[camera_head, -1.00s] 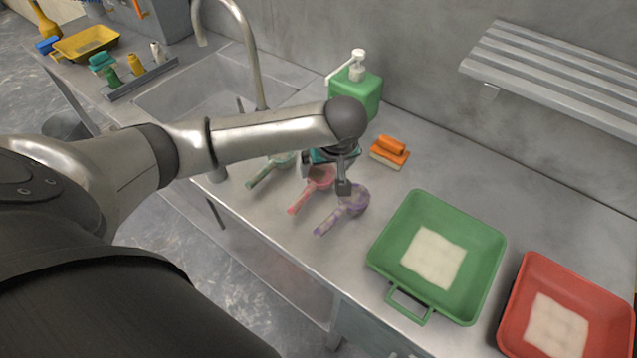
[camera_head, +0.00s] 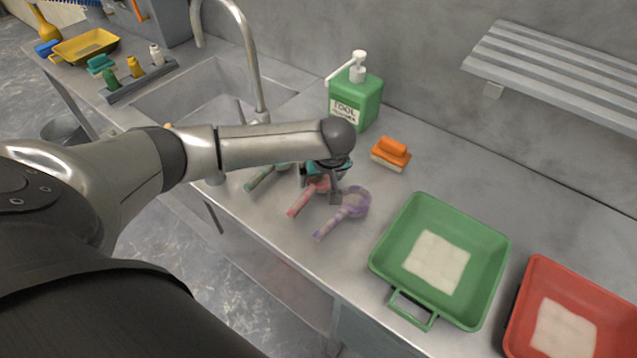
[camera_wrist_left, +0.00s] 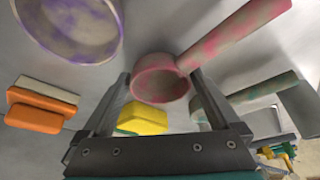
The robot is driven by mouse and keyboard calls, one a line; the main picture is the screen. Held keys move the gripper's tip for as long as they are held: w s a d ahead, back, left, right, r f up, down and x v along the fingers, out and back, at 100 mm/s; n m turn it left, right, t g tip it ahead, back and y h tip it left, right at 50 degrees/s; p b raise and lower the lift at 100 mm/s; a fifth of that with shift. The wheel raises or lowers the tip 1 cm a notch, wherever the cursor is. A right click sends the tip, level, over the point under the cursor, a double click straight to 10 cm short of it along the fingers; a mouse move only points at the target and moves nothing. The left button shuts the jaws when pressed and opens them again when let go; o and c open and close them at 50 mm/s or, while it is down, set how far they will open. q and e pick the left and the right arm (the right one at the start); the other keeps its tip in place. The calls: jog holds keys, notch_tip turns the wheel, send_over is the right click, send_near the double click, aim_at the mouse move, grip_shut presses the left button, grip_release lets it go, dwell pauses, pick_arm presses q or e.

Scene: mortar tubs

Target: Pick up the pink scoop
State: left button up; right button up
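The pink scoop (camera_head: 302,201) lies on the steel counter between a green scoop (camera_head: 262,176) and a purple scoop (camera_head: 345,212). Its handle points toward the counter's front edge. My left gripper (camera_head: 320,188) is over its cup and partly hides it. In the left wrist view the pink scoop (camera_wrist_left: 163,82) shows its cup between the two open fingers of my left gripper (camera_wrist_left: 160,76), with its handle running to the upper right. I cannot tell whether a finger touches it. My right gripper is not in view.
A green tub (camera_head: 492,262) and a red tub (camera_head: 515,335) are on the right. A tap (camera_head: 255,60) and sink are at the left. A yellow block (camera_wrist_left: 142,118) shows in the wrist view.

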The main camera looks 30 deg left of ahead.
pick_arm(q)
jog(key=c, duration=1.2)
jog(key=shift+o, duration=0.2)
jog(key=shift+r, duration=0.1)
